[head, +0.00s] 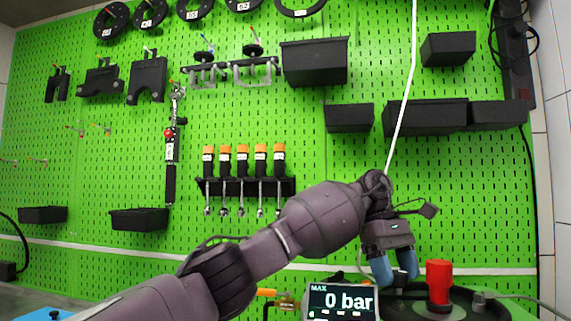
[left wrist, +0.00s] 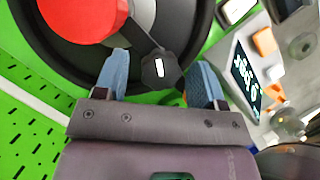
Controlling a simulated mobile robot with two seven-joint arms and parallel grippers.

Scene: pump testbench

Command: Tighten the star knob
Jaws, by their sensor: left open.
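The star knob (left wrist: 160,70) is a small black lobed knob with a white mark, seen in the left wrist view on the black round housing (left wrist: 50,62). My left gripper (head: 397,272) is open and points down over the bench in the head view. In the left wrist view its two blue fingers lie on either side of the knob, with a visible gap on each side. I cannot tell from this view how deep the fingertips reach. In the head view I cannot make out the knob near the fingers. My right gripper is not in view.
A red cylinder (head: 439,282) stands right of the gripper, close to the fingers. A digital gauge (head: 342,301) reading "MAX 0 bar" stands left of it, beside a brass fitting with an orange handle (head: 267,292). A green pegboard (head: 330,170) with bins and tools rises behind.

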